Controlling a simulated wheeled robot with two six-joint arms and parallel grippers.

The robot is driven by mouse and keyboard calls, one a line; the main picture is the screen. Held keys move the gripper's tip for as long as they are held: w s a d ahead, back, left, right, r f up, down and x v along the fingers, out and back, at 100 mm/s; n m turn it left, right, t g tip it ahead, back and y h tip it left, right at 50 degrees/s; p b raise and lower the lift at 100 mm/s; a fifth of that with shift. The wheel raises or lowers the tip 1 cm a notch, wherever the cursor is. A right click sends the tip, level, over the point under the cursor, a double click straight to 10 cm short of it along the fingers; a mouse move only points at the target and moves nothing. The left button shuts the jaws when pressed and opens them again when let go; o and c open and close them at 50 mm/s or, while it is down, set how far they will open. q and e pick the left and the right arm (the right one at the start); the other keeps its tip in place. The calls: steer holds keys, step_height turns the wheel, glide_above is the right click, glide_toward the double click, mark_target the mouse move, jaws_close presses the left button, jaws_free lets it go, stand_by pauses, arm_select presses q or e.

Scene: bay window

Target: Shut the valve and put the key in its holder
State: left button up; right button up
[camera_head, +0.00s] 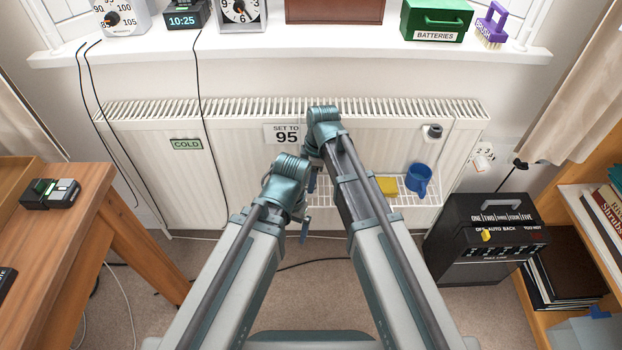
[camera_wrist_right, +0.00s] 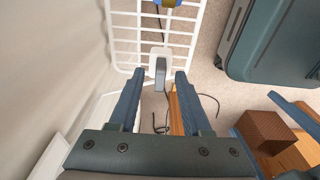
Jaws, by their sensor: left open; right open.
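The likely valve (camera_head: 432,132), a black-and-white knob, sticks out at the radiator's upper right. My left gripper (camera_head: 304,230) is open and empty, pointing down in front of the radiator. My right arm ends above it; in the head view its gripper is mostly hidden behind the left arm. In the right wrist view my right gripper (camera_wrist_right: 155,98) is open, its blue fingers spread. A small upright grey piece (camera_wrist_right: 160,72) with a white part lies beyond the fingertips by a white wire rack (camera_wrist_right: 122,38); I cannot tell whether it is the key or holder.
A blue mug (camera_head: 418,180) and yellow sponge (camera_head: 387,186) are on the rack. The radiator (camera_head: 240,190) bears signs "COLD" and "SET TO 95". A dial (camera_head: 120,16) stands on the windowsill. A wooden table (camera_head: 75,225) is left, a black heater-like box (camera_head: 480,245) right.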

step_height(320, 180, up, 13)
steer(key=d+p, duration=0.1)
steer(key=p, duration=1.2)
steer(key=shift+d+r, duration=0.15)
steer(key=shift+d, duration=0.15)
steer(key=s+d+m+h, duration=0.3)
steer(key=s+d+m, duration=0.1)
steer(key=s+m, duration=1.15)
step_height(320, 180, up, 16)
steer(key=s+n+p, duration=0.1)
steer(key=p, duration=1.4)
steer(key=shift+p, duration=0.4)
